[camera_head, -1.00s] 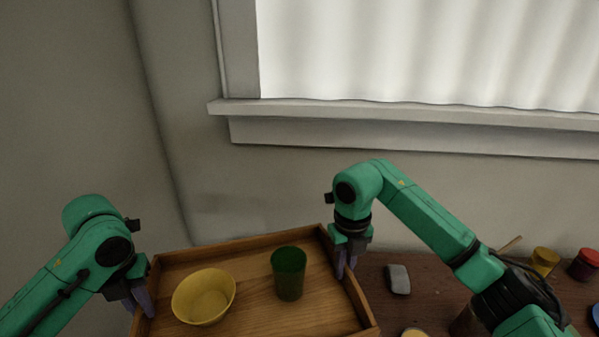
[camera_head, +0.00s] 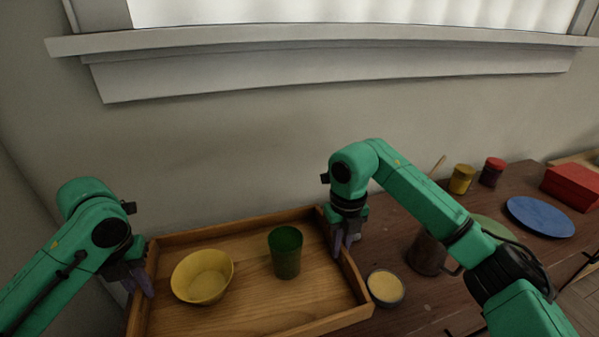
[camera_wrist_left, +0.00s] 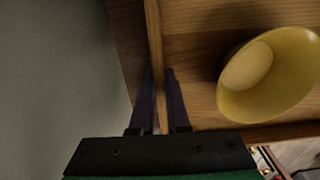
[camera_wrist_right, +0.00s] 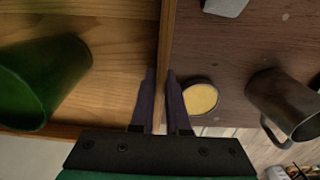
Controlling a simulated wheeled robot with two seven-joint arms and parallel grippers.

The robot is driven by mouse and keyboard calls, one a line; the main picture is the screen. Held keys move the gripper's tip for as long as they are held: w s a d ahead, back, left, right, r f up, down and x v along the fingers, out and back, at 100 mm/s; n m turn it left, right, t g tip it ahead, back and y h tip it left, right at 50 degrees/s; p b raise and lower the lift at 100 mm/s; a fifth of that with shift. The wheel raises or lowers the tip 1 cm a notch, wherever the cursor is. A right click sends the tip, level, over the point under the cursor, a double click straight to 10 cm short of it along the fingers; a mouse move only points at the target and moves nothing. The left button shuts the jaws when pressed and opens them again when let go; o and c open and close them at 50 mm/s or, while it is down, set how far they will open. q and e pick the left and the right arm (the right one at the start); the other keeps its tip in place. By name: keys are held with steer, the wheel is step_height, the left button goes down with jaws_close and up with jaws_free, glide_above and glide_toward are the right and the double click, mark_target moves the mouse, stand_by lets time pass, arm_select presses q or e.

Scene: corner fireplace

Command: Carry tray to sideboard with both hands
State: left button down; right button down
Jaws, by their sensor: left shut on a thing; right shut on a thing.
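The wooden tray (camera_head: 235,321) is in the lower middle of the head view, with a yellow bowl (camera_head: 203,277) and a green cup (camera_head: 286,252) upright on it. My left gripper (camera_head: 142,284) is shut on the tray's left wall; in the left wrist view its fingers (camera_wrist_left: 160,98) straddle that wall. My right gripper (camera_head: 344,240) is shut on the tray's right wall; in the right wrist view its fingers (camera_wrist_right: 160,98) straddle it. I cannot tell whether the tray rests on the dark wooden surface or hangs above it.
The dark wooden top (camera_head: 405,318) carries a small bowl with yellow contents (camera_head: 385,287), a dark mug (camera_head: 427,254), a blue plate (camera_head: 540,217), a red box (camera_head: 571,187), a yellow jar (camera_head: 461,179) and a red-lidded jar (camera_head: 492,172). A wall and window sill stand behind.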

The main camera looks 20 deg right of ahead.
mark_target(148, 301)
arm_select(q)
steer(key=shift+a+r, duration=0.15)
steer(key=shift+r, duration=0.05)
arm_select(e)
steer(key=shift+r, duration=0.2)
arm_select(q)
steer(key=shift+f, duration=0.15)
arm_select(e)
steer(key=shift+f, duration=0.15)
